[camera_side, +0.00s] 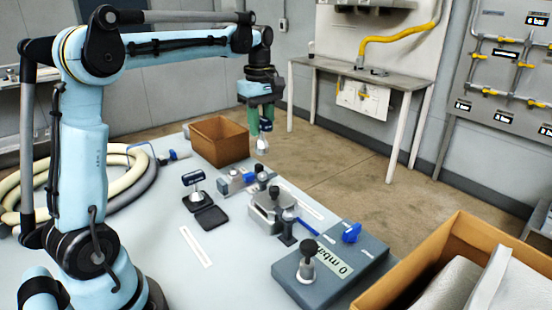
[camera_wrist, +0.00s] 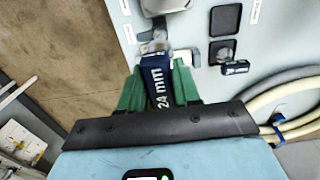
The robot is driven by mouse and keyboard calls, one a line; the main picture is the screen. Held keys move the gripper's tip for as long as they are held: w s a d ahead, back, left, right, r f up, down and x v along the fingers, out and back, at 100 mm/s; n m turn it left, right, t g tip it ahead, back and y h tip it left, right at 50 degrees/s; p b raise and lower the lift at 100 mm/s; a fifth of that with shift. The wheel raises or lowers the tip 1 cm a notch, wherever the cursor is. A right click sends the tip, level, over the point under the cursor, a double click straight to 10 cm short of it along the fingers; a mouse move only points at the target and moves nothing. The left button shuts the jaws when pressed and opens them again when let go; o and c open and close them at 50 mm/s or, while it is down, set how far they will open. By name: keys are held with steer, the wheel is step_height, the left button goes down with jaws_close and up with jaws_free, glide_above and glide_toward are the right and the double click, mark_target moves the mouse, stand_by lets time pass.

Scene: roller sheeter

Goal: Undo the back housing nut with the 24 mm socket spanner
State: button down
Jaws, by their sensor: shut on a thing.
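My gripper (camera_side: 262,122) hangs from the arm above the far side of the table, near the cardboard box. Its green fingers are shut on the dark blue 24 mm socket spanner (camera_wrist: 158,88), whose label reads "24 mm" in the wrist view. The spanner's pale metal socket end (camera_side: 262,146) points down, in the air and touching nothing that I can see. The grey metal housing (camera_side: 268,212) of the sheeter stands on the table, nearer the side camera and apart from the spanner. I cannot make out the back housing nut.
A second blue-handled tool (camera_side: 192,178) stands beside a dark pad (camera_side: 211,217). An open cardboard box (camera_side: 219,141) is at the table's far edge. A grey unit (camera_side: 330,270) reading "0 mbar" and a larger box (camera_side: 480,235) are in front. Hoses (camera_side: 140,165) lie at left.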

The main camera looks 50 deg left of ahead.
steer(key=c, duration=1.4)
jaws_free()
jaws_close()
steer(key=s+d+m, duration=0.4)
steer(key=d+m, duration=0.2)
steer(key=d, duration=0.9)
steer(key=shift+s+d+f, duration=0.1)
steer(key=shift+d+f, duration=0.05)
steer(key=shift+f, duration=0.7)
steer(key=shift+s+d+f, duration=0.1)
steer(key=shift+d+f, duration=0.1)
steer(key=shift+f, duration=0.6)
steer(key=shift+d+f, duration=0.15)
steer(key=shift+f, duration=0.7)
